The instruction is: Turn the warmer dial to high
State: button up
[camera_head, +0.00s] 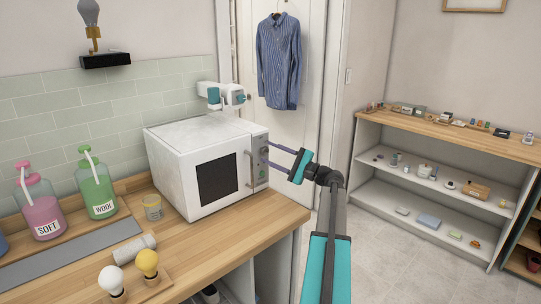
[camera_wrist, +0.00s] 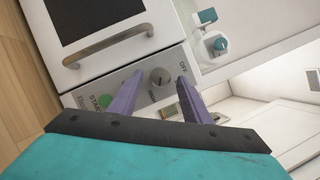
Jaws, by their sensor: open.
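The warmer (camera_head: 195,150) is a white box with a dark window and a bar handle on the wooden counter. Its grey control panel (camera_head: 260,163) is on the right of its front. In the wrist view a round grey dial (camera_wrist: 160,76) shows on this panel, with the word OFF printed to its right and a label below it too small to read surely. My gripper (camera_wrist: 160,77) is open, its purple fingers on either side of the dial in that view. Whether they touch it I cannot tell. In the head view my gripper (camera_head: 271,155) points at the panel from the right.
A green START button (camera_wrist: 106,101) and the door handle (camera_wrist: 108,45) are beside the dial. A white device with a teal knob (camera_head: 222,95) is behind the warmer. Pink SOFT (camera_head: 44,212) and green WOOL (camera_head: 98,192) bottles stand at left. The floor at right is clear.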

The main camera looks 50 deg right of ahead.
jog(key=b+v, duration=0.2)
jog(key=v, duration=1.1)
jog(key=shift+d, duration=0.1)
